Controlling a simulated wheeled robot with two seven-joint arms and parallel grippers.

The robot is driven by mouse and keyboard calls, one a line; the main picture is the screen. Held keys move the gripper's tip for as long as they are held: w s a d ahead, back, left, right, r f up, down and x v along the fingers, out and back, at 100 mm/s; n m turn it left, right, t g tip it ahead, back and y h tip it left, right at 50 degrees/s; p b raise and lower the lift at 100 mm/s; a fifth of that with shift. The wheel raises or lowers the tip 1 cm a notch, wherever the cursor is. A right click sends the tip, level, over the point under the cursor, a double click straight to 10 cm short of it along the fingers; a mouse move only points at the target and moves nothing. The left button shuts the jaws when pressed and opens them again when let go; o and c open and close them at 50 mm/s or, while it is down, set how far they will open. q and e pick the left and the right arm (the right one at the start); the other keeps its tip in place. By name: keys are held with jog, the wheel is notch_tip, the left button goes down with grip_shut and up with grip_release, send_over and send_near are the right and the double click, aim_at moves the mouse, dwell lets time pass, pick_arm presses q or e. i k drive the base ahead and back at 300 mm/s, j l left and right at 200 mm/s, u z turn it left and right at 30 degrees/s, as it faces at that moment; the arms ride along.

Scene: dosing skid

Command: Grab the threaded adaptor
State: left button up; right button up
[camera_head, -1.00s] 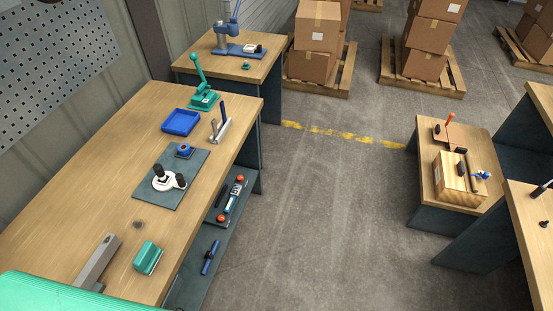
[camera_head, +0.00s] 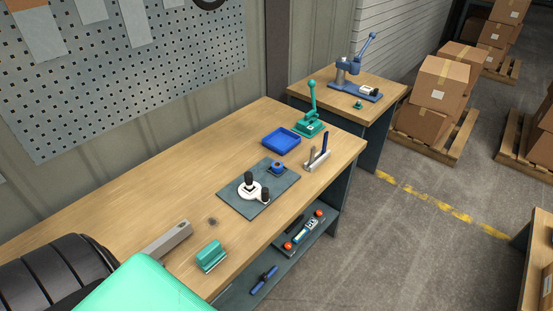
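I cannot tell for certain which part is the threaded adaptor. On a dark mat (camera_head: 236,201) on the long wooden bench sit a white fitting (camera_head: 248,193) with black knob-like tops and a small blue part (camera_head: 278,168) at the mat's far corner. A small green part (camera_head: 358,105) lies on the far bench. All these are too small to show any thread. Neither of my grippers is in view.
The bench also holds a blue tray (camera_head: 281,142), a green lever press (camera_head: 310,122), a metal stand (camera_head: 317,160), a green block (camera_head: 211,257) and a grey bar (camera_head: 167,241). Several tools lie on the shelf (camera_head: 240,294) below.

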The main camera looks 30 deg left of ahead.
aim_at(248, 176)
jog(key=u, duration=1.3)
